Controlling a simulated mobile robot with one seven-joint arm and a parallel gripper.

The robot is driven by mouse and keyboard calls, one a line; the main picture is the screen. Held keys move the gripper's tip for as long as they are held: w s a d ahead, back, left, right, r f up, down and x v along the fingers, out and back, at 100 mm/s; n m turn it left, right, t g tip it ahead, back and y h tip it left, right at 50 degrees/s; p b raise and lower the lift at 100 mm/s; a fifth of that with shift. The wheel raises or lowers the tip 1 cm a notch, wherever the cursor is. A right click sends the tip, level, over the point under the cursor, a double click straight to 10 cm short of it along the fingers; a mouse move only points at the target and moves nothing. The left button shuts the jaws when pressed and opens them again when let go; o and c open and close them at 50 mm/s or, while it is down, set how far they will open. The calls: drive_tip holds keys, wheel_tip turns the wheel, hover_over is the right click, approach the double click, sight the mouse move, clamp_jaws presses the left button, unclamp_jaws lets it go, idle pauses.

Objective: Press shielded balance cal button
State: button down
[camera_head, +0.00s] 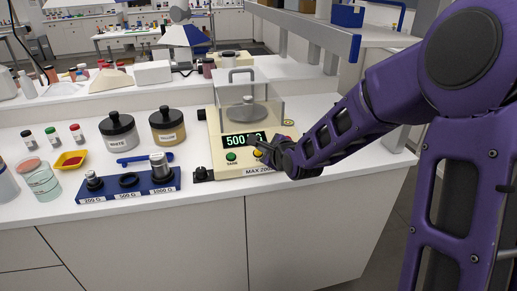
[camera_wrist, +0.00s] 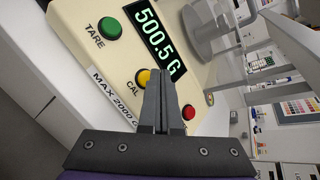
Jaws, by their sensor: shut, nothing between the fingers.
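The shielded balance (camera_head: 215,140) stands on the white bench, cream-coloured, with a clear shield box (camera_head: 268,97) over its pan. In the wrist view its display (camera_wrist: 160,42) reads 500.5 G. The yellow CAL button (camera_wrist: 143,77) sits between the green TARE button (camera_wrist: 110,29) and a red button (camera_wrist: 188,112). My gripper (camera_wrist: 162,75) is shut and empty. Its fingertips are beside the CAL button in the wrist view and partly cover it; I cannot tell whether they touch. In the head view my gripper (camera_head: 256,141) is over the balance front, with the yellow button (camera_head: 258,153) just below the tips.
A blue weight holder (camera_head: 130,190) with weights stands left of the balance. Two dark-lidded jars, white (camera_head: 118,131) and yellow (camera_head: 168,127), stand behind it. The bench right of the balance is mostly behind my arm.

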drive_tip(key=shift+s+r, duration=0.15)
drive_tip(key=shift+r, duration=0.15)
drive_tip(key=r+p, duration=0.2)
drive_tip(key=s+r+p, duration=0.1)
drive_tip(key=p, duration=0.1)
drive_tip(key=s+r+p, duration=0.1)
drive_tip(key=r+p, duration=0.1)
drive_tip(key=shift+d+r, duration=0.3)
drive_tip(key=shift+d, duration=0.05)
idle(0.6)
